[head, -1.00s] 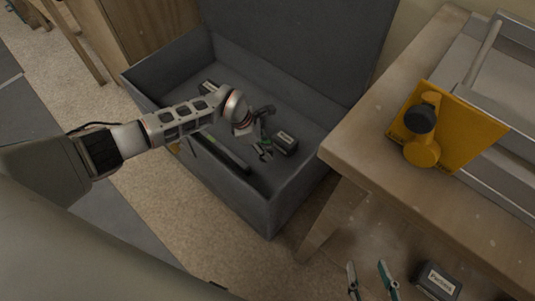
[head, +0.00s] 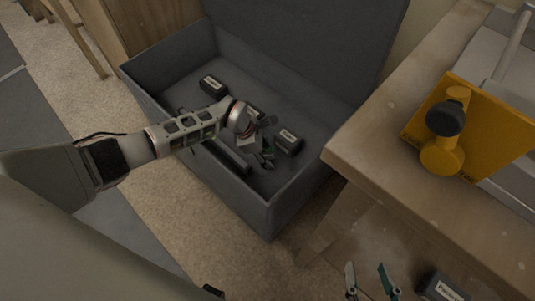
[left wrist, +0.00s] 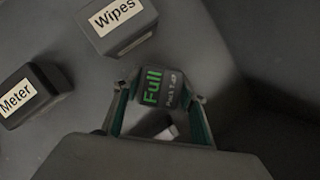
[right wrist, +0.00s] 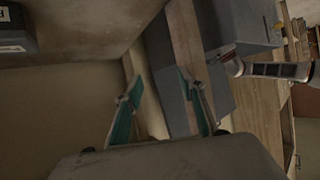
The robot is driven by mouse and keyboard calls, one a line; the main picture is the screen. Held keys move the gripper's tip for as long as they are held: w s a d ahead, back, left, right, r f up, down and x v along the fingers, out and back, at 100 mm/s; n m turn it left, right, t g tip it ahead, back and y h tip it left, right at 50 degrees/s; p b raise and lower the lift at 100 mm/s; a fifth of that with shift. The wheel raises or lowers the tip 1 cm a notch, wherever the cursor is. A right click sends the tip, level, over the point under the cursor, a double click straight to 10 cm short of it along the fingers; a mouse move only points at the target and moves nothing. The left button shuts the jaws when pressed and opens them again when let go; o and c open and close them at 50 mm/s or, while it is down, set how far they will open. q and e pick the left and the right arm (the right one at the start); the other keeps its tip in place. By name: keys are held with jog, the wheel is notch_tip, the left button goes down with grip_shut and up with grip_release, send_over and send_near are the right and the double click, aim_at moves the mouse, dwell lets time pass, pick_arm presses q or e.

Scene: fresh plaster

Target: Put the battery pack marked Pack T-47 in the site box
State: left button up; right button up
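The battery pack marked Pack T-47 (left wrist: 160,86), dark with a green "Full" display, lies inside the grey site box (head: 240,198). My left gripper (head: 264,157) reaches down into the box. In the left wrist view its fingers (left wrist: 166,94) stand on both sides of the pack, spread about as wide as the open right gripper, with a gap visible at the right finger. In the head view the pack is hard to pick out beside the gripper. My right gripper (head: 368,268) is open and empty below the table edge; it also shows in the right wrist view (right wrist: 158,94).
In the box lie containers labelled Meter (left wrist: 28,95) and Wipes (left wrist: 118,24). The box lid stands open behind. A wooden table (head: 400,135) at right holds a yellow plate with a knob (head: 450,135). A dark labelled container (head: 440,287) is near my right gripper.

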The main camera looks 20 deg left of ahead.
pick_arm(q)
jog(key=shift+o, duration=0.6)
pick_arm(e)
jog(key=shift+f, duration=0.1)
pick_arm(q)
jog(key=v, duration=0.1)
jog(key=p+v, duration=0.1)
jog(key=v, duration=0.1)
jog(key=p+v, duration=0.1)
jog(key=shift+w+r, duration=0.4)
jog(key=shift+r, duration=0.1)
jog(key=s+p+v, duration=0.1)
jog(key=p+v, duration=0.1)
jog(key=v, duration=0.5)
jog(key=shift+r+p, duration=0.2)
jog(key=shift+p, duration=0.15)
pick_arm(e)
jog(key=shift+n+g+h, duration=0.5)
jog(key=shift+n+h, duration=0.2)
jog(key=d+f, duration=0.1)
jog(key=s+d, duration=0.1)
jog(key=s+d+f, duration=0.1)
jog(key=d, duration=0.1)
jog(key=shift+d+f, duration=0.1)
jog(key=shift+f, duration=0.2)
pick_arm(q)
jog(key=shift+a, duration=0.1)
pick_arm(e)
jog(key=shift+w, duration=0.1)
